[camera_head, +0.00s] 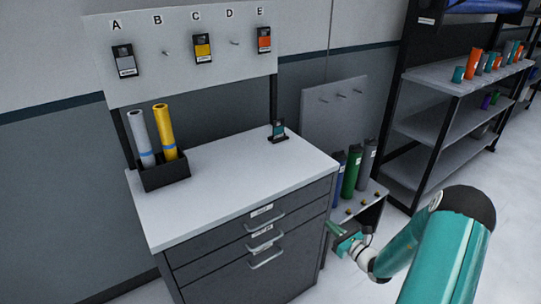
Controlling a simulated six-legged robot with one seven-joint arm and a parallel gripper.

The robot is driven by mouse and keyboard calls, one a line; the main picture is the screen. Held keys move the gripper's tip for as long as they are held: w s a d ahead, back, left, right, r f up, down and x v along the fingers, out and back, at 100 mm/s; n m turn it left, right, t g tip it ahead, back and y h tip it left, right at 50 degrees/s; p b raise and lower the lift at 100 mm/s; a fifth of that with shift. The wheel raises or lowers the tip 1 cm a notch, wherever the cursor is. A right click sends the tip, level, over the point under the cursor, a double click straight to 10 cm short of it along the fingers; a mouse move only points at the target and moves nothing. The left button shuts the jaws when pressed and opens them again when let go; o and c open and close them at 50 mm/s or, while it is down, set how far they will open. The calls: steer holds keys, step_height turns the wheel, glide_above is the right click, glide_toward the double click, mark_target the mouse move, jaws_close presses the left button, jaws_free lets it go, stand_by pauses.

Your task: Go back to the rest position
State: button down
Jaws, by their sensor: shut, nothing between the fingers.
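My gripper (338,235) is at the end of my teal arm, in the lower right of the head view. It is small in the picture, close to the right side of the drawer cabinet (235,215) and in front of the low stand. It is shut with nothing held. I cannot tell whether it touches the cabinet.
A black holder (166,176) with a white roll (141,138) and a yellow roll (164,130) stands on the cabinet top. A small teal device (278,130) sits at its back right. The low stand (372,200) holds dark and green rolls. Shelves (450,125) stand right.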

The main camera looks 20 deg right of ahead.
steer(key=s+a+r+n+g+y, duration=0.35)
steer(key=a+r+n+g, duration=0.35)
steer(key=a, duration=0.4)
steer(key=s+a+r+n+g+y, duration=0.2)
steer(key=s+a+r+n+g, duration=0.25)
steer(key=a+r+n, duration=0.5)
steer(key=s+a+r+n+h, duration=0.1)
steer(key=s+r+n+h, duration=0.4)
steer(key=s+n, duration=0.3)
steer(key=s+a+r+n+h, duration=0.1)
steer(key=s+r+n+h, duration=0.5)
steer(key=s, duration=0.5)
step_height(320, 180, up, 2)
steer(key=shift+a+r+n, duration=0.15)
steer(key=shift+n, duration=0.7)
